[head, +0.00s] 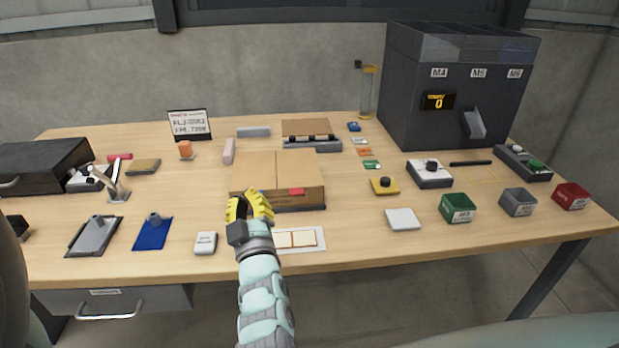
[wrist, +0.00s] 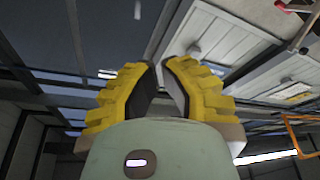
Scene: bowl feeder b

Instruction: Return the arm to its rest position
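My gripper (head: 249,207) has yellow fingers and shows at the front middle of the table in the head view, in front of the cardboard box. My arm rises to it from the bottom edge of the picture. In the wrist view the two ridged yellow fingers (wrist: 158,70) stand a little apart, with a narrow gap between their dark pads. Nothing is held between them. Behind them the wrist view shows the ceiling, so the gripper points upward. The rest position itself is not marked in either view.
The wooden table (head: 350,225) holds a cardboard box (head: 275,172) just behind my gripper. A white labelled block (head: 205,242) and a card with pale squares (head: 299,239) lie beside my arm. A dark dispenser (head: 445,100) stands back right, with small bins (head: 458,208) before it.

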